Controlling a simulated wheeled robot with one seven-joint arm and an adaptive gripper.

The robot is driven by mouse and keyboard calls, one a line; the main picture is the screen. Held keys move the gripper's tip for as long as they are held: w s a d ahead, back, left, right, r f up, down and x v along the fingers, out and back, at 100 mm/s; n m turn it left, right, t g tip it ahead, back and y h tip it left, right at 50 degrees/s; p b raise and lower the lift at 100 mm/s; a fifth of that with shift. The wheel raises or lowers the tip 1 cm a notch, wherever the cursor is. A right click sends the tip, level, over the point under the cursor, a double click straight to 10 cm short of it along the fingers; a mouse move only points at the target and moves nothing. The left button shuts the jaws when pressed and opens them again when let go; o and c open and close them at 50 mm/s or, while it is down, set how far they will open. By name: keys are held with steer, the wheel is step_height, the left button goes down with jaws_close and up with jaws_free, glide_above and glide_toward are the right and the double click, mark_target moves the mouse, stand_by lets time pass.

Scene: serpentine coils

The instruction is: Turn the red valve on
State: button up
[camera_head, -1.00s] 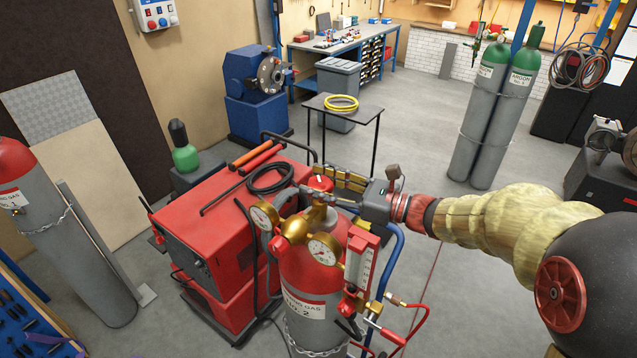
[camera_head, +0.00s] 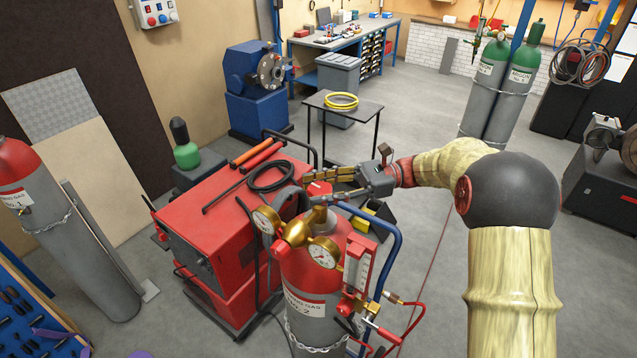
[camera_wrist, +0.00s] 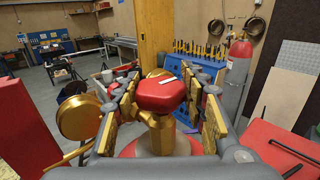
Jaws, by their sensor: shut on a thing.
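The red valve (camera_wrist: 160,93) is a rounded red knob with a white mark, on the brass stem at the top of the front gas cylinder. In the head view the valve (camera_head: 319,188) is partly covered by my fingers. In the head view my gripper (camera_head: 320,192) reaches in from the right. The cylinder (camera_head: 305,283) stands upright, grey with a red shoulder and a chain around it. The inner finger contacts are hard to see.
Brass gauges (camera_head: 323,252) and a flowmeter (camera_head: 358,268) sit just in front of the valve. A red welding machine (camera_head: 215,225) stands to the left, with a cable on top. A blue rail (camera_head: 392,262) curves by the cylinder's right.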

steer(key=shift+n+g+h+p, duration=0.5)
steer(key=shift+n+g+p, duration=0.4)
steer(key=shift+g, duration=0.6)
steer(key=o, duration=1.2)
steer(key=shift+b, duration=0.3)
